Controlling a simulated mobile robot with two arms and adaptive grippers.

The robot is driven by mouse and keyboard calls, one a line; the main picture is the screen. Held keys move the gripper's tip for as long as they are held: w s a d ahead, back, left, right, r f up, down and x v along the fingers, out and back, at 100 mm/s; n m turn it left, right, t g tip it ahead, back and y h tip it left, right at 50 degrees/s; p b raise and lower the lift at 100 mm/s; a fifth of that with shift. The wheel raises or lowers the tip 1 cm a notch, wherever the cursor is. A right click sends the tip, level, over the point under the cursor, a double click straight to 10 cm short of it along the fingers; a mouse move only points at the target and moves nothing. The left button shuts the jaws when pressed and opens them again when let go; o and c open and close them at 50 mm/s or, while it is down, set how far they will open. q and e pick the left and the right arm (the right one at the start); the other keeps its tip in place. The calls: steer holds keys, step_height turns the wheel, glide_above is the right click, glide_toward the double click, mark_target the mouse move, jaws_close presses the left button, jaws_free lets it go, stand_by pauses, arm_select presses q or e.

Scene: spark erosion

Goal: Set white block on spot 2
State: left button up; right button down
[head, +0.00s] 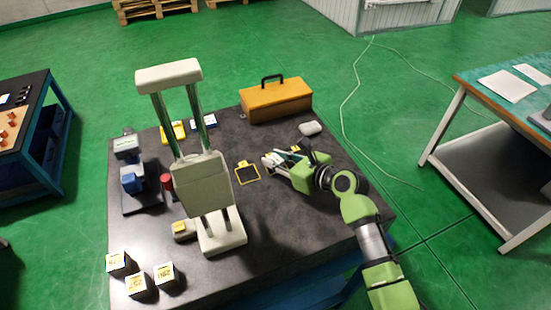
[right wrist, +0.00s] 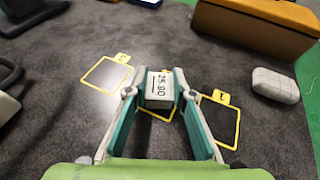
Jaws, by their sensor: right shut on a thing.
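My right gripper (right wrist: 160,92) is shut on a white block (right wrist: 159,88) with "25.80" printed on it. In the head view the right gripper (head: 275,162) is over the right half of the dark table. Below the block in the right wrist view is a yellow-framed spot (right wrist: 160,116), mostly hidden, its number too. A gap between block and table is hard to judge. Another framed spot (right wrist: 107,74) lies to the left, its tag hard to read, and one tagged 1 (right wrist: 221,121) lies to the right. My left gripper is not in view.
Several things stand around: an orange toolbox (head: 275,100) at the back, a pale rounded object (head: 310,128) right of it, and a tall cream stand (head: 205,175) left of the gripper. Three other white blocks (head: 137,286) sit at the front left.

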steer(key=c, duration=1.7)
jaws_free()
steer(key=shift+b+v, duration=0.35)
steer(key=shift+v, duration=5.7)
